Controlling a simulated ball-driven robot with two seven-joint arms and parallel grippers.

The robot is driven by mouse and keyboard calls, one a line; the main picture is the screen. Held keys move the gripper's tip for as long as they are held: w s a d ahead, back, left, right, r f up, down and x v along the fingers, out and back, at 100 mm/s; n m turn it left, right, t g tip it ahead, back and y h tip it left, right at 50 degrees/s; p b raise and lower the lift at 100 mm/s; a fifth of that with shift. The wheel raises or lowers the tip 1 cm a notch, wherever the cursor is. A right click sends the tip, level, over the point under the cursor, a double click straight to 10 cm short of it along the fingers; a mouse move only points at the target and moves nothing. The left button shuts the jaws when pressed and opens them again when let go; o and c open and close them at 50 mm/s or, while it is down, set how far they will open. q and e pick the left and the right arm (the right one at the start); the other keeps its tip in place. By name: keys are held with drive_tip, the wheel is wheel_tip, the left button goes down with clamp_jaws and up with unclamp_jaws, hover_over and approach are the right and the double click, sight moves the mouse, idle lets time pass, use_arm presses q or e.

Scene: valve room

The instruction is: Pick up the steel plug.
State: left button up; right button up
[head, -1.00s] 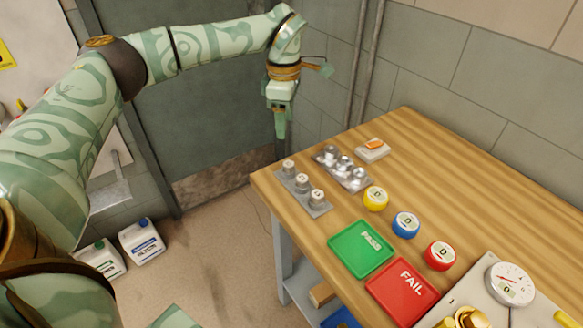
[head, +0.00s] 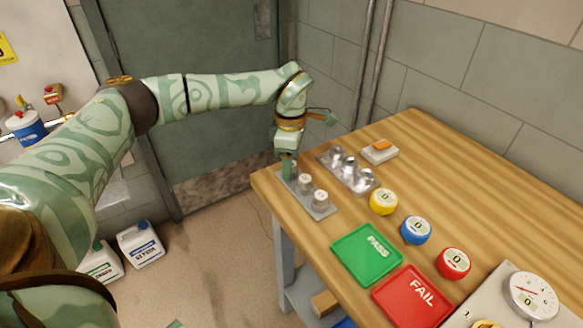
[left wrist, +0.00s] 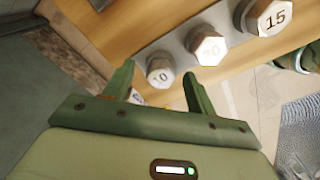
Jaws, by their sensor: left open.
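A grey strip-like rack (head: 327,210) at the table's near left corner holds three metal plugs with numbered tops. My left gripper (head: 287,172) points down at its far end and partly hides the farthest plug (head: 295,166). The middle plug (head: 305,183) and nearest plug (head: 320,199) stand clear. In the left wrist view, my open left gripper (left wrist: 158,72) has the hex-headed plug marked 10 (left wrist: 160,73) between its fingertips; contact cannot be told. The middle plug (left wrist: 207,47) has a blurred number, and another is marked 15 (left wrist: 266,16). Which one is the steel plug is unclear.
A second rack with shiny metal parts (head: 349,168) stands just behind. Yellow (head: 383,202), blue (head: 416,230) and red (head: 453,263) round pieces, a green PASS tray (head: 354,260) and a red FAIL tray (head: 399,307) lie to the right.

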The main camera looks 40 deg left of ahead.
use_arm(q)
drive_tip(key=c, duration=1.1)
drive_tip(key=shift+r, duration=0.1)
